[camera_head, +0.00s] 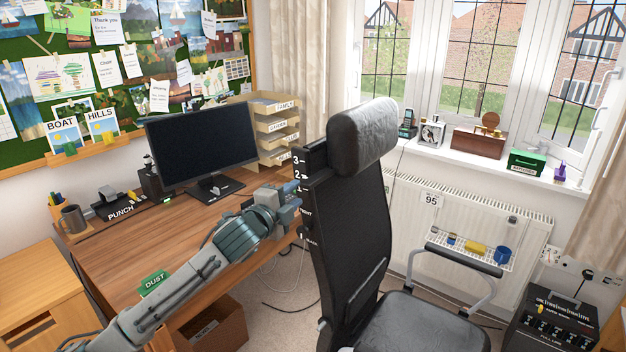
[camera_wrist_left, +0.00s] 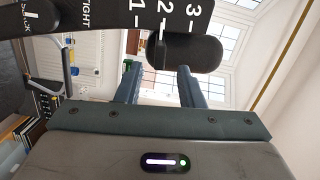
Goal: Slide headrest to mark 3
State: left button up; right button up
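The grey padded headrest (camera_head: 362,136) sits at the top of the black office chair back (camera_head: 350,230). A black scale plate (camera_head: 312,180) with white marks is on the chair's left side; 3 and 2 show above my gripper. In the left wrist view the scale (camera_wrist_left: 150,17) reads 1, 2 and 3, with the dark headrest (camera_wrist_left: 190,52) behind it; which mark the headrest stands at is not clear. My left gripper (camera_head: 292,200) is beside the scale, just below the 2. My right gripper is not in view.
The wooden desk (camera_head: 130,240) with a monitor (camera_head: 200,145) and letter trays (camera_head: 275,130) lies left of the chair. A chair armrest (camera_head: 464,260) and a radiator (camera_head: 405,225) are to the right. An open box (camera_head: 215,325) stands on the floor below the desk.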

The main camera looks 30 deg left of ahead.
aim_at(313, 178)
pick_arm(q)
jog(key=w+p, duration=0.3)
jog(key=w, duration=0.5)
jog(key=shift+w+a, duration=0.1)
jog(key=shift+a, duration=0.05)
jog(key=shift+w+f, duration=0.1)
jog(key=shift+w, duration=0.5)
grip_shut()
